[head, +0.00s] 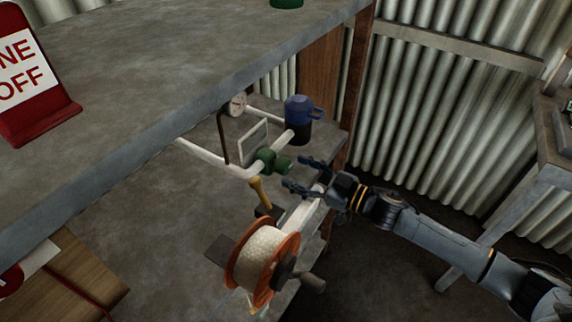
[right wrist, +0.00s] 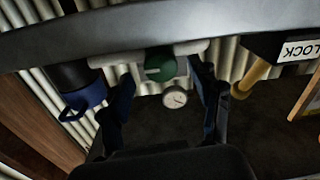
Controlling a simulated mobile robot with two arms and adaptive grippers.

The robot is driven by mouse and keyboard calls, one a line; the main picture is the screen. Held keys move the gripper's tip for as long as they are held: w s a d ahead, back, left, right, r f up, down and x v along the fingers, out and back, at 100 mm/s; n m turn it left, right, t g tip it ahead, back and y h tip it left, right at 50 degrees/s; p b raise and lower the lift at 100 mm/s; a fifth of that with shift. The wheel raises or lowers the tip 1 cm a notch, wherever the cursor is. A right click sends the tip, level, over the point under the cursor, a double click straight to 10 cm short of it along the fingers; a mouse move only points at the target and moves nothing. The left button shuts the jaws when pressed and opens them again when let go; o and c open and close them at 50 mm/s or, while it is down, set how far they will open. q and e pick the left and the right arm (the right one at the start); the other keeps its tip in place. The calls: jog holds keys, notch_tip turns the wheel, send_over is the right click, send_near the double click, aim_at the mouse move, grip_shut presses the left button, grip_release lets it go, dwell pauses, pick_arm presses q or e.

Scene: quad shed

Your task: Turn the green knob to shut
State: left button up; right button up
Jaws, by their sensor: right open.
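The green knob (head: 282,164) sits on a green valve body on a white pipe (head: 205,156) on the lower shelf. In the right wrist view the green knob (right wrist: 160,65) shows face-on, with a pale bar on it, between my fingers. My right gripper (head: 290,173) is open just to the right of the knob. In the right wrist view its two dark fingers (right wrist: 165,90) stand apart on either side of the knob, and I see no clear contact. My left gripper is not in view.
A blue and black mug (head: 299,128) stands behind the valve. A gauge (head: 237,104) rises on the pipe. An orange spool (head: 262,262) and a yellow-handled tool (head: 260,191) are in front. The upper grey shelf (head: 150,70) overhangs at left.

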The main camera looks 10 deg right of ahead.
aim_at(288, 168)
jog(key=x, duration=0.2)
jog(key=shift+w+a+r, duration=0.1)
jog(key=shift+w+a, duration=0.15)
jog(key=shift+a, duration=0.05)
jog(key=shift+w+a, duration=0.4)
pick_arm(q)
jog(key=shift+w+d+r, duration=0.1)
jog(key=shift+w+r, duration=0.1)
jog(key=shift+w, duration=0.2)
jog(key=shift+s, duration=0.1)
pick_arm(e)
jog(key=shift+c, duration=1.1)
jog(key=c, duration=0.9)
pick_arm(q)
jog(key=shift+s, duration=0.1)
